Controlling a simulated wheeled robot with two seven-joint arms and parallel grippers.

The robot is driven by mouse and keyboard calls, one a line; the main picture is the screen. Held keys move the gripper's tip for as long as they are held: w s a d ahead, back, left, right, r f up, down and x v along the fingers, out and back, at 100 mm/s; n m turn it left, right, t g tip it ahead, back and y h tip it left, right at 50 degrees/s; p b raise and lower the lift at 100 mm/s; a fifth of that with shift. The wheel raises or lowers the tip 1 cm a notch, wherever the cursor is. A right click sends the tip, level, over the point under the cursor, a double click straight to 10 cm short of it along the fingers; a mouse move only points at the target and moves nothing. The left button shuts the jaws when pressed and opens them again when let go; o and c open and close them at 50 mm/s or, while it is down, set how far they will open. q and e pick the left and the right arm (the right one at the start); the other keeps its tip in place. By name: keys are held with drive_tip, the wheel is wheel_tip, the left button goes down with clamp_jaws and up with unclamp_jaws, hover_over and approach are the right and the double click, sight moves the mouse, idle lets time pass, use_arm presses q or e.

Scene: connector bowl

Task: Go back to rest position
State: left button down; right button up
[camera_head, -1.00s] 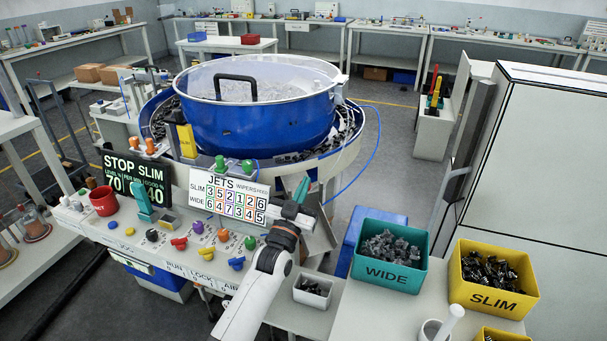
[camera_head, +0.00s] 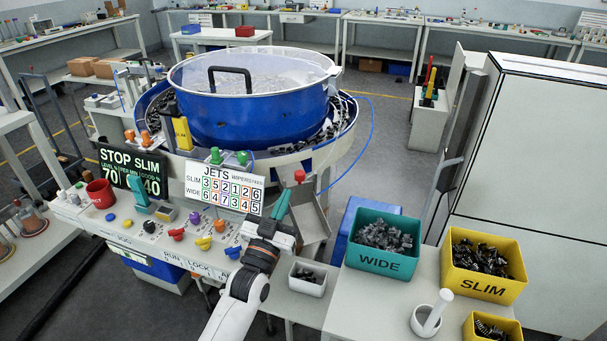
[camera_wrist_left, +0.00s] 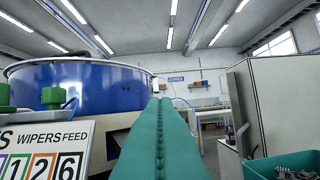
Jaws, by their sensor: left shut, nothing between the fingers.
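My left gripper (camera_head: 281,205) has teal fingers and stands over the right end of the control panel, in front of the blue bowl feeder (camera_head: 250,118). Its fingers are pressed together with nothing between them, pointing up and away; the closed fingers (camera_wrist_left: 160,115) also fill the middle of the left wrist view. My left arm comes up from the bottom edge. A red knob (camera_head: 299,176) shows just right of the fingertips. The fingers overlap the lower right of the JETS board (camera_head: 222,190) or come close to it; contact cannot be told. My right gripper is not in view.
A small white bin (camera_head: 308,283) lies right of my wrist. The teal WIDE bin (camera_head: 375,263) and yellow SLIM bin (camera_head: 486,289) stand on the right table (camera_head: 368,309).

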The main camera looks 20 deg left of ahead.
use_arm(q)
drive_tip(key=s+d+f+g, duration=0.1)
drive_tip(key=s+f+g, duration=0.5)
drive_tip(key=f, duration=0.3)
drive_tip(key=s+f+g, duration=0.3)
drive_tip(key=s+g, duration=0.1)
drive_tip(key=s, duration=0.5)
drive_tip(key=s+f+g+y, duration=0.1)
drive_tip(key=s+f+g, duration=0.3)
drive_tip(key=s, duration=0.5)
drive_tip(key=s+f+g, duration=0.2)
drive_tip(key=s+g, duration=0.3)
drive_tip(key=s, duration=0.4)
wheel_tip(320, 180, down, 26)
drive_tip(key=s+g, duration=0.1)
drive_tip(key=s+a+f+g, duration=0.1)
drive_tip(key=s+a+f, duration=0.2)
drive_tip(key=s+f, duration=1.3)
drive_tip(key=shift+s+a+m+y, duration=0.15)
drive_tip(key=shift+a+m+y, duration=0.05)
drive_tip(key=shift+m+y, duration=0.1)
